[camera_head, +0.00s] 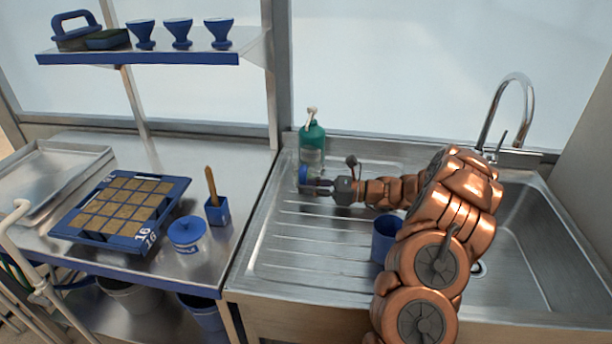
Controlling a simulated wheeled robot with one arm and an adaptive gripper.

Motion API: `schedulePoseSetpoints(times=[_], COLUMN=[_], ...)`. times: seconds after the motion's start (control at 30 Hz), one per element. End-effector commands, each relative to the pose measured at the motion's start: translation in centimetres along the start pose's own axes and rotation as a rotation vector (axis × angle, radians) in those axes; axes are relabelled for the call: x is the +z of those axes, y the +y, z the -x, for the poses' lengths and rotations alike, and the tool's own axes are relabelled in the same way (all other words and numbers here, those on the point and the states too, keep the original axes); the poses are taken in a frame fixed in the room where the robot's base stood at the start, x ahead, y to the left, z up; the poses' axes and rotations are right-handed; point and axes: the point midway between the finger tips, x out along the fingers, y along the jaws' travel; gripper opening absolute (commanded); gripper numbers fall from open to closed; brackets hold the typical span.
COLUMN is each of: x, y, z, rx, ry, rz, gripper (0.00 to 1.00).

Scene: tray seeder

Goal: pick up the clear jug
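My gripper (318,186) is at the far left end of my copper arm, low over the ribbed drainboard of the sink. It points left, at a small, see-through vessel with blue on it (304,173), which may be the clear jug. The fingers overlap this vessel in the picture. I cannot tell whether they touch it or how far they are closed. A green pump bottle (313,136) stands just behind, and part of its lower body is hidden.
A blue cup (384,240) stands on the drainboard beside my arm. The sink basin and tall faucet (516,84) are at right. On the left bench are a seed tray (65,226), a blue-lidded jar (187,234) and a blue holder (217,211). The drainboard's front left is clear.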

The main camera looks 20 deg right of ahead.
Motion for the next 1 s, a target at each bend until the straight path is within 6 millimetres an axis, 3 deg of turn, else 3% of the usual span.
schedulePoseSetpoints(times=[0.2, 0.43, 0.67, 1.0], x=[0.0, 0.1, 0.1, 0.0], y=[0.0, 0.0, 0.0, 0.0], z=[-1.8, -1.8, -1.8, -1.8], rx=[0.0, -0.001, -0.001, -0.001], ry=[-0.002, -0.001, -0.001, 0.0], rz=[0.0, 0.001, 0.001, 0.0], gripper=[0.24, 0.24, 0.0, 0.0])
